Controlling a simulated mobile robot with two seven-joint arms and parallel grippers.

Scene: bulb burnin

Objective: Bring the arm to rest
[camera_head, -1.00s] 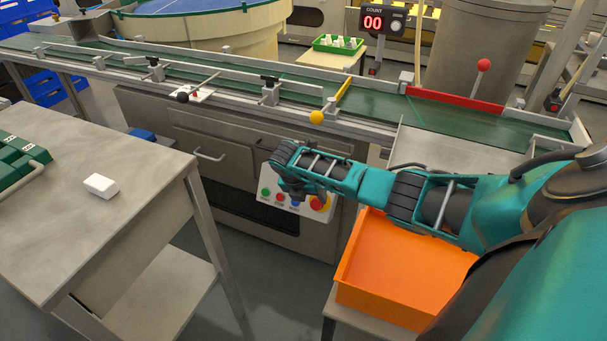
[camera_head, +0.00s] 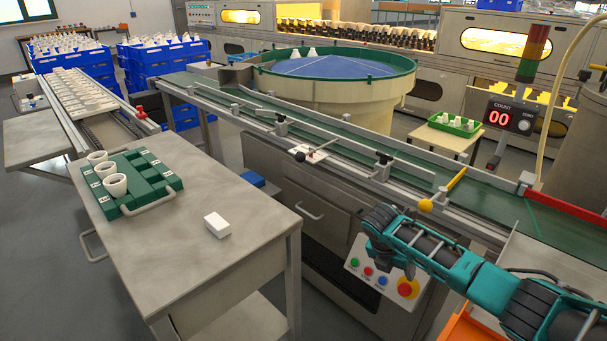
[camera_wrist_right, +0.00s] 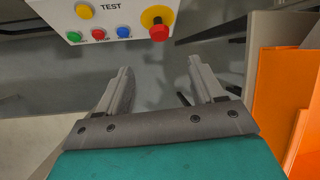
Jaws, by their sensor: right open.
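My right arm reaches in from the lower right of the head view. Its gripper (camera_head: 392,262) hangs in front of the control box (camera_head: 368,275) on the conveyor's front side. In the right wrist view the gripper (camera_wrist_right: 160,85) is open, with two grey fingers apart and nothing between them. The control box (camera_wrist_right: 110,15) with its coloured buttons and red knob lies beyond the fingertips there, apart from them. My left gripper is not in view.
An orange bin (camera_head: 465,328) is below my right arm; it also shows in the right wrist view (camera_wrist_right: 275,90). The green conveyor (camera_head: 340,165) runs behind.

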